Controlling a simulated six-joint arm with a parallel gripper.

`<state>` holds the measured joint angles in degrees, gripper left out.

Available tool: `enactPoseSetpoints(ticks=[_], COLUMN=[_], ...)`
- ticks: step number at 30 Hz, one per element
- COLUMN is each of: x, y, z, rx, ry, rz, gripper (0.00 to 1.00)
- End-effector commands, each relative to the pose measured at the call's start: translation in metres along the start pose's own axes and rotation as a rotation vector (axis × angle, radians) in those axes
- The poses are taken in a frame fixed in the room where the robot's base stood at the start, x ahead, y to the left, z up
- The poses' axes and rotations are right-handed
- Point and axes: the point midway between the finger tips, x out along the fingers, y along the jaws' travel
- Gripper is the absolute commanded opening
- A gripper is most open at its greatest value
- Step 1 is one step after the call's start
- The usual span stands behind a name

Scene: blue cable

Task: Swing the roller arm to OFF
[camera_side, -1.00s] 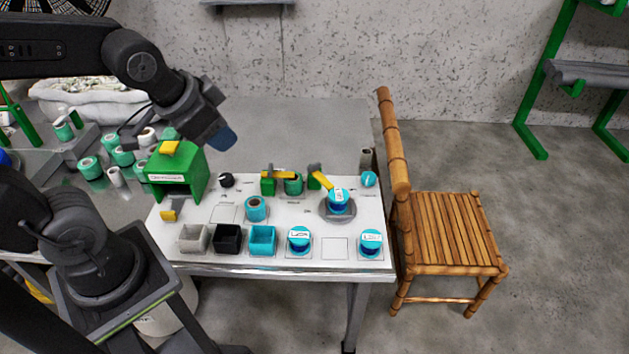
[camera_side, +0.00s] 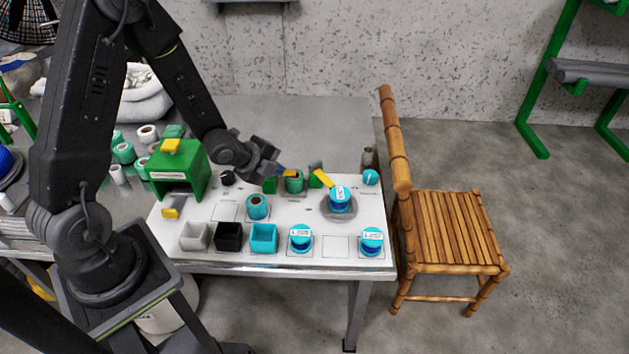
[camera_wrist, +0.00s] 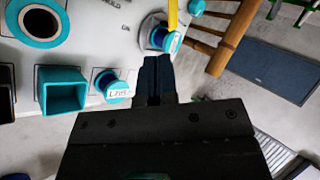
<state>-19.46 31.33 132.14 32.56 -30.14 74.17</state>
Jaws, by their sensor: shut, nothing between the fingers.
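A yellow arm (camera_side: 323,178), which looks like the roller arm, is angled from a small green block (camera_side: 315,180) down to the right, its end close to the blue spool (camera_side: 340,199) on a round grey disc (camera_side: 339,212). I cannot tell whether it touches the spool, and any OFF mark is too small to read. The yellow arm also shows at the top of the wrist view (camera_wrist: 173,12).
A green box (camera_side: 178,172) is at left. Grey, black and teal bins (camera_side: 264,238) and labelled spools (camera_side: 300,239) line the front. A teal knob (camera_side: 370,177) is at right, near a wooden chair (camera_side: 398,140).

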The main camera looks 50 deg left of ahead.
Motion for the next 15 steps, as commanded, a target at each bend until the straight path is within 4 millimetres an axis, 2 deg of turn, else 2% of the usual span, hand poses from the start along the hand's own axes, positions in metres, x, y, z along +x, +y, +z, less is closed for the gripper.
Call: enactPoseSetpoints(ticks=[1, 6, 15], x=[0.007, 0.018, 0.020], y=[0.009, 0.023, 0.025], z=[0.001, -0.001, -0.002], rx=[0.030, 0.106, 0.127], ry=[0.019, 0.061, 0.072], rz=[-0.002, -0.028, -0.039], gripper=[0.00, 0.00, 0.00])
